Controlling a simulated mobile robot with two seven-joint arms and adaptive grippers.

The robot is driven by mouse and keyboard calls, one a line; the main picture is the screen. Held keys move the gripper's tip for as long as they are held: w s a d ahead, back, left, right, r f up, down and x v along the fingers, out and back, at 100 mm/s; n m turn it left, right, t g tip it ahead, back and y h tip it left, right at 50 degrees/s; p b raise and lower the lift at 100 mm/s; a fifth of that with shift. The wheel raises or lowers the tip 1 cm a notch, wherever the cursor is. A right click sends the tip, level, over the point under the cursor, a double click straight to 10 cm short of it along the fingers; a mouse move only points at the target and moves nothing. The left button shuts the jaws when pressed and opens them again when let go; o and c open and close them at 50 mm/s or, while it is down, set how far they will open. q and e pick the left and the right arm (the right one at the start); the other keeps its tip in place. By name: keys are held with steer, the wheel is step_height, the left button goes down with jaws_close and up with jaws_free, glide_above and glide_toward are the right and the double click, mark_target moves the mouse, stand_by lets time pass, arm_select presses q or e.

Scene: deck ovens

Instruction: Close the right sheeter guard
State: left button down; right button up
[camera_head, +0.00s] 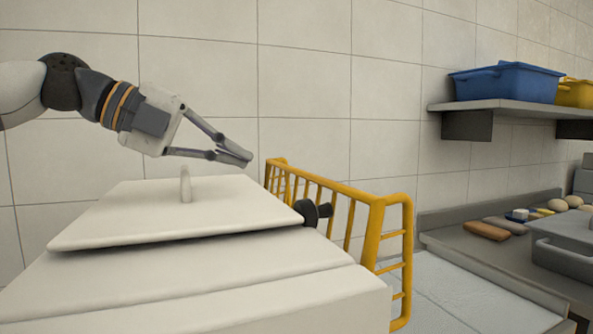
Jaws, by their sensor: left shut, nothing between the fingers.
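The right sheeter guard appears to be the yellow barred frame (345,191) at the right side of the white sheeter body (240,290). It stands upright along that side, over the pale bed (480,299). A black knob (313,211) sits on the sheeter beside the bars. My left gripper (243,157) is shut and empty. It hangs in the air above the sheeter's top cover, to the left of the guard's far end and apart from it in the picture. My right gripper is not in view.
The sheeter's top cover (130,216) has a small upright handle (186,184) below my left gripper. At right, a grey counter (465,245) holds dough pieces and a grey tray (565,258). A shelf (490,107) above carries a blue bin (507,82) and a yellow bin (575,93).

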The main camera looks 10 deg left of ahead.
mark_target(309, 187)
arm_select(q)
steer(key=shift+d+f, duration=0.2)
steer(key=shift+d, duration=0.2)
steer(key=x, duration=0.7)
steer(key=shift+s+d+f, duration=0.1)
steer(key=shift+d, duration=0.15)
steer(key=shift+w+d+f, duration=0.15)
steer(key=shift+w+d, duration=0.15)
steer(key=shift+d, duration=0.15)
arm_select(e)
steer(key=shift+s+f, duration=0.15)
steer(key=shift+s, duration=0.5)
